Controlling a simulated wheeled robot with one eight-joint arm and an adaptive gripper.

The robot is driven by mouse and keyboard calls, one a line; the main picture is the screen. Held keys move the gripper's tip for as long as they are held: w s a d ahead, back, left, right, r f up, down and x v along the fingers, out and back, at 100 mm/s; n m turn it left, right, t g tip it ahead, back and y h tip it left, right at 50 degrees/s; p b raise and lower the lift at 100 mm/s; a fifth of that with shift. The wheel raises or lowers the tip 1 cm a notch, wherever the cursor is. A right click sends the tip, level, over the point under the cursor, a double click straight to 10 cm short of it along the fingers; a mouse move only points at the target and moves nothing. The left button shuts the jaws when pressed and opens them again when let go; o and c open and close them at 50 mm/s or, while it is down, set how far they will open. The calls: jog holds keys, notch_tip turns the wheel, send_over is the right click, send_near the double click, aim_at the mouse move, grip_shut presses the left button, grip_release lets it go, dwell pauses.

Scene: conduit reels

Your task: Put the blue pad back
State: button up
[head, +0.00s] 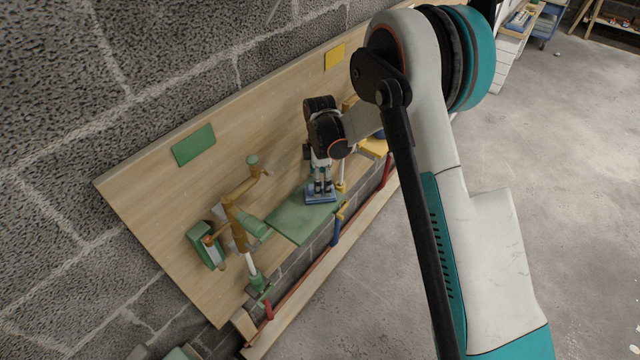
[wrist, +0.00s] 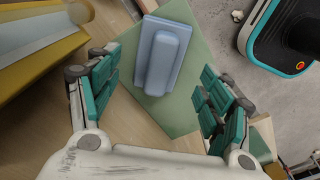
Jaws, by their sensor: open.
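The blue pad (head: 321,198) sits on a flat green plate (head: 294,222) that juts out from a wooden board. In the wrist view the pad (wrist: 150,25) is a pale blue block with a raised ridge along its middle, lying on the green plate (wrist: 203,50). My gripper (wrist: 160,88) is open, its teal-padded fingers apart on either side of the pad's near end. In the head view my gripper (head: 321,183) points down right at the pad; whether it touches cannot be told.
The wooden board (head: 150,205) on the block wall carries a green patch (head: 194,146) and a yellow patch (head: 334,57). A brown jointed fixture with green parts (head: 240,222) stands left of the plate. A yellow part (head: 375,147) is at right. Open concrete floor (head: 560,150) lies right.

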notch_tip(320, 180, up, 8)
jog(key=p, duration=0.2)
jog(key=s+d+r+m+t, duration=0.2)
jog(key=s+d+r+m, duration=0.35)
jog(key=r, duration=0.45)
jog(key=s+d+r+m+t, duration=0.1)
jog(key=s+d+r+m, duration=0.4)
jog(key=r, duration=0.6)
jog(key=s+d+r+m+t, duration=0.1)
jog(key=s+d+m, duration=0.3)
jog(key=s, duration=0.6)
jog(key=s+d+r+m+t, duration=0.1)
jog(key=s+d+m+t, duration=0.2)
jog(key=s, duration=0.7)
jog(key=shift+s+d+m, duration=0.3)
jog(key=shift+d+m, duration=0.65)
jog(key=shift+r, duration=0.1)
